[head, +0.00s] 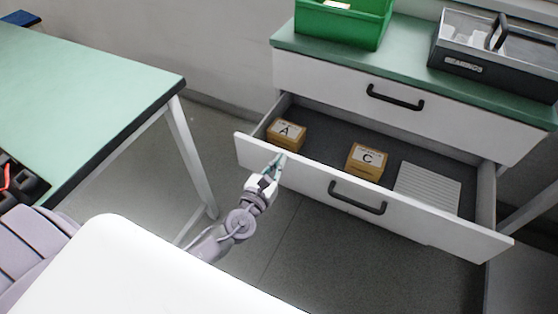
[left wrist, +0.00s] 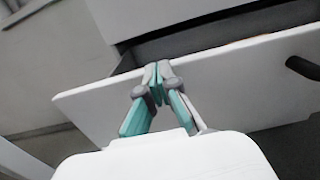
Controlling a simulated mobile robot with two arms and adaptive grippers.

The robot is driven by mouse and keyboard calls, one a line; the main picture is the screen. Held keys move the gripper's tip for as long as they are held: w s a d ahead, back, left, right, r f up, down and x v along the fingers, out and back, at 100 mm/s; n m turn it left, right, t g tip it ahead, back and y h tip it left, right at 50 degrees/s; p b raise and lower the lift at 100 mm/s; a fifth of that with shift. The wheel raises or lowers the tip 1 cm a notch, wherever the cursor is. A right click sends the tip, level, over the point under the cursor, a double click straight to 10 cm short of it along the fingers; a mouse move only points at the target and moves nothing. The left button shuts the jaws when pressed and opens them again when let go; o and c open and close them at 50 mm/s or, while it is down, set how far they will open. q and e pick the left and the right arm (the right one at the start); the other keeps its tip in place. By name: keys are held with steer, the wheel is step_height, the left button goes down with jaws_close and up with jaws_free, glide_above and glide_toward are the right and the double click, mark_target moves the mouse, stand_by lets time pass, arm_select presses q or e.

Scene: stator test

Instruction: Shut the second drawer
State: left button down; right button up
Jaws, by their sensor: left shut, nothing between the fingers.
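The second drawer (head: 300,172) stands pulled out below a shut top drawer (head: 350,90). It has a white front with a dark bar handle (head: 357,197). My left gripper (head: 275,165) is shut and empty at the left part of the drawer front, left of the handle. In the left wrist view the shut fingers (left wrist: 156,72) lie over the drawer front (left wrist: 230,85), near its upper edge. I cannot tell whether they touch it. The handle (left wrist: 303,68) shows at the right edge there. My right gripper is not in view.
Inside the drawer are a box marked A (head: 286,134), a box marked C (head: 366,161) and a ribbed light panel (head: 428,187). A green bin (head: 343,22) and a grey bearings box (head: 490,62) stand on the cabinet top. A green-topped table (head: 80,90) stands at left.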

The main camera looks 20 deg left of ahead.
arm_select(q)
steer(key=w+b, duration=0.4)
steer(key=w, duration=1.7)
steer(key=shift+d+b, duration=0.35)
steer(key=shift+b, duration=0.05)
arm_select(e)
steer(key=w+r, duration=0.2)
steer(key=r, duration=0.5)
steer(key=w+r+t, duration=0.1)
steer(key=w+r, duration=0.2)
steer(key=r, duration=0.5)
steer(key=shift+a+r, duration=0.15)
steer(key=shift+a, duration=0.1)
arm_select(q)
steer(key=shift+s, duration=0.1)
